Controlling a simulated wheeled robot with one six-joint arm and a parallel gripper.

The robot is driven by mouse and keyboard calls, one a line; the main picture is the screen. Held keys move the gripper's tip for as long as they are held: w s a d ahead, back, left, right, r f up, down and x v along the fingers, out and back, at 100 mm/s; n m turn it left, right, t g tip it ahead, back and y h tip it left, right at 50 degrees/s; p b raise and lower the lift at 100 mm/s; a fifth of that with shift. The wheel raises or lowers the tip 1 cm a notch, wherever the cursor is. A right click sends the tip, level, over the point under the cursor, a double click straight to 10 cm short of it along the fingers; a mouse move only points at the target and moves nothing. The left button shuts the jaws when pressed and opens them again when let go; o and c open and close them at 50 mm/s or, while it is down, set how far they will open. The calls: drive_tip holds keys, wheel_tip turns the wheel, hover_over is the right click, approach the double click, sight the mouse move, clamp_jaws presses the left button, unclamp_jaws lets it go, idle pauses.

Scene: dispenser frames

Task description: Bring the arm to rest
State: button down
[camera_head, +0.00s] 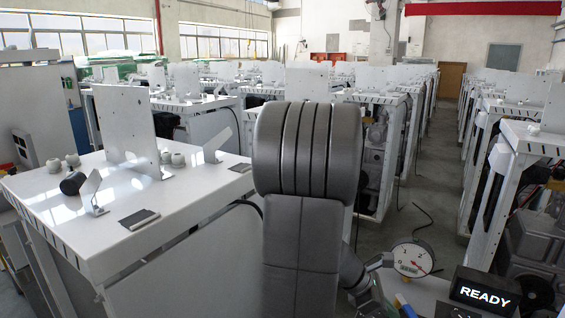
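A large dark grey ribbed joint and link of my arm (305,160) stand upright in the middle of the head view, close to the camera. They hide part of the aisle and the machines behind. My gripper cannot be made out in this view, so its fingers and anything in them are not shown.
A white dispenser frame (160,215) stands close on the left, with a plate, brackets and knobs on top. Another frame (540,138) stands on the right. A round dial gauge (412,258) and a black READY display (485,291) are at lower right. An aisle (425,185) runs back between rows.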

drive_tip(key=shift+w+a+m+g+y+p, duration=0.15)
drive_tip(key=shift+w+a+m+g+p, duration=0.15)
drive_tip(key=shift+m+g+p, duration=0.25)
drive_tip(key=shift+w+a+m+g+y+p, duration=0.15)
drive_tip(key=shift+w+a+m+g+p, duration=0.25)
drive_tip(key=shift+m, duration=0.35)
drive_tip(key=shift+s+d, duration=0.1)
